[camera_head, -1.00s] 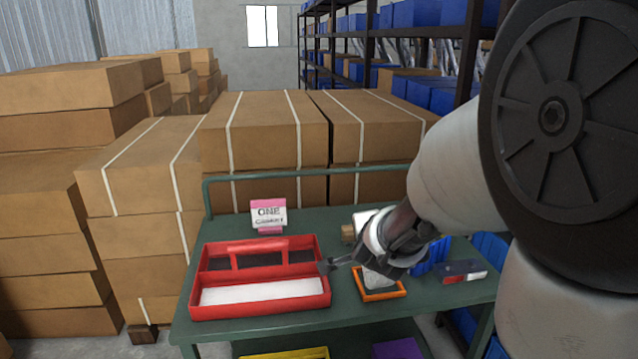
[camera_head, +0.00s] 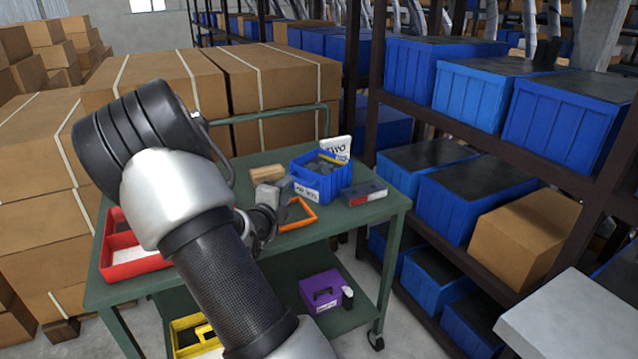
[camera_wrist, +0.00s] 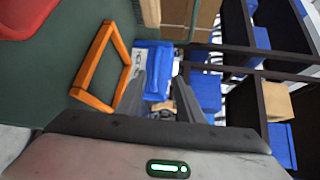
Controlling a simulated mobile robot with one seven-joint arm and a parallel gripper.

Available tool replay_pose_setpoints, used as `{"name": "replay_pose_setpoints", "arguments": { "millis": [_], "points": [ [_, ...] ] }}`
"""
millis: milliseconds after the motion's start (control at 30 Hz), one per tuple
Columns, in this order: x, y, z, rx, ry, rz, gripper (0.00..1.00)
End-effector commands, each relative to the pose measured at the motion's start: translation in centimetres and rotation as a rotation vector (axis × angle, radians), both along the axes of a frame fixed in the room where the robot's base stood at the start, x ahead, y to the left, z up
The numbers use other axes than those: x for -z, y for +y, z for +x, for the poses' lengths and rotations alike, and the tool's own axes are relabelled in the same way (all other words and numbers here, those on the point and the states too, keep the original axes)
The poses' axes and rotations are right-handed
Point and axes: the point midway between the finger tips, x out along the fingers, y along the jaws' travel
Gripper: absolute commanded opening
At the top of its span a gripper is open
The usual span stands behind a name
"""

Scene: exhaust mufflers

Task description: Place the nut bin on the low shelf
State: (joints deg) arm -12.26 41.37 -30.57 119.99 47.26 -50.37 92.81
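A blue bin (camera_head: 318,180) with a white label, seemingly the nut bin, stands on the top of the green cart (camera_head: 345,222). It holds grey contents, too small to make out. My gripper (camera_head: 272,200) is over the cart top, in front and to the left of the bin, partly hidden by my arm. In the wrist view my gripper (camera_wrist: 161,82) is open, its two fingers apart, with the blue bin (camera_wrist: 155,62) beyond them. I see nothing held between the fingers. The cart's lower shelf (camera_head: 345,320) carries a purple bin (camera_head: 322,288) and a yellow bin (camera_head: 195,335).
An orange frame (camera_head: 298,214), a wooden block (camera_head: 266,173), a grey-red box (camera_head: 363,193) and a "TWO" sign (camera_head: 338,148) are near the bin. A red tray (camera_head: 130,262) is at the left. A rack (camera_head: 480,255) with blue bins stands right.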

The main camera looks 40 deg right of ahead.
Motion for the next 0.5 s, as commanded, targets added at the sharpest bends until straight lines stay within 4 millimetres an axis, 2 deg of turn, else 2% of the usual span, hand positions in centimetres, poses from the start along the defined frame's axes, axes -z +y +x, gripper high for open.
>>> {"name": "replay_pose_setpoints", "arguments": {
  "millis": [100, 367, 500],
  "points": [
    [0.4, -1.5, 1.1, 0.0, 0.001, -0.001, 0.34],
    [1.0, -2.9, 2.1, -0.002, 0.003, -0.001, 0.34],
    [2.0, -4.6, 3.3, -0.001, 0.003, -0.001, 0.34]
  ]
}}
